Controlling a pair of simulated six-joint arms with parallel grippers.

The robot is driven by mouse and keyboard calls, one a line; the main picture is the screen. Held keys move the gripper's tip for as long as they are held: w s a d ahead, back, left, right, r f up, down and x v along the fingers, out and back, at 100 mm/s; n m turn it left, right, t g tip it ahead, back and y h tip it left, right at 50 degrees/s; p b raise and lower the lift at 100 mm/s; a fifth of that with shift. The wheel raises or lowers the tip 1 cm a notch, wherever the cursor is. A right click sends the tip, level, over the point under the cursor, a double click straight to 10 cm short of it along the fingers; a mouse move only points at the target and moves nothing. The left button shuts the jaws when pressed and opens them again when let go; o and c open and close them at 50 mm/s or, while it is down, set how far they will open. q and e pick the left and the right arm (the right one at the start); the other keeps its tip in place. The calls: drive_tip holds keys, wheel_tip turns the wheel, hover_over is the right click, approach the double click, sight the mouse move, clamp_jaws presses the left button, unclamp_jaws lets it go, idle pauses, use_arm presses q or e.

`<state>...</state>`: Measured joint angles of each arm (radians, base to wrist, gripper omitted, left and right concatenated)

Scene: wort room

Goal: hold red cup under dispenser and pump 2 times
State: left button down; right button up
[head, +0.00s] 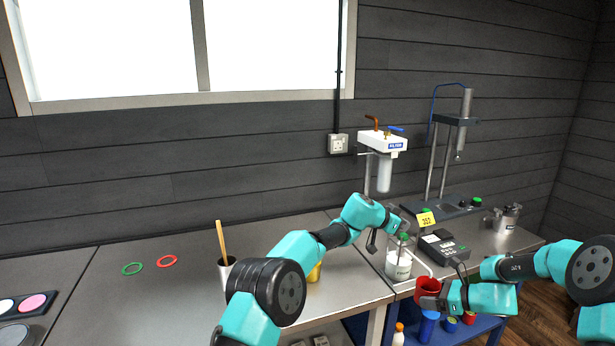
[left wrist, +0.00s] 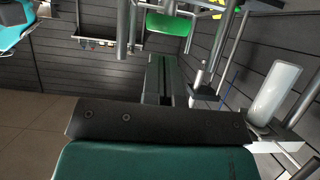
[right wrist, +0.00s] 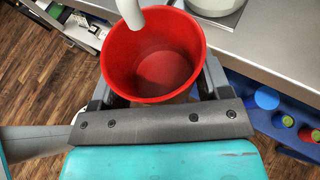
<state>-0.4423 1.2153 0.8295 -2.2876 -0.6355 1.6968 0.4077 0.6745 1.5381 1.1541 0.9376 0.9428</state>
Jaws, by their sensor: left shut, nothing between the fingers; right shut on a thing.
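The red cup (head: 428,286) is in front of the bench edge, upright. My right gripper (head: 433,298) is shut on it; the right wrist view shows the cup (right wrist: 150,60) between the fingers, its inside looking empty. The white dispenser (head: 398,266) stands on the bench left of the cup, with a green pump top. Its pale spout (right wrist: 130,12) reaches over the cup's opening in the right wrist view. My left gripper (head: 403,236) is shut and empty, just above the pump top. A green part (left wrist: 168,22) lies beyond its fingers in the left wrist view; contact is unclear.
A filter unit (head: 383,142) and a metal stand (head: 440,150) rise behind. Bottles (head: 428,326) and cups sit on a blue shelf below. Green and red rings (head: 167,260) lie on the left bench.

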sight(405, 234)
use_arm(q)
drive_tip(key=shift+f, duration=1.45)
drive_tip(key=shift+r, duration=1.45)
drive_tip(key=shift+f, duration=1.55)
drive_tip(key=shift+r, duration=1.55)
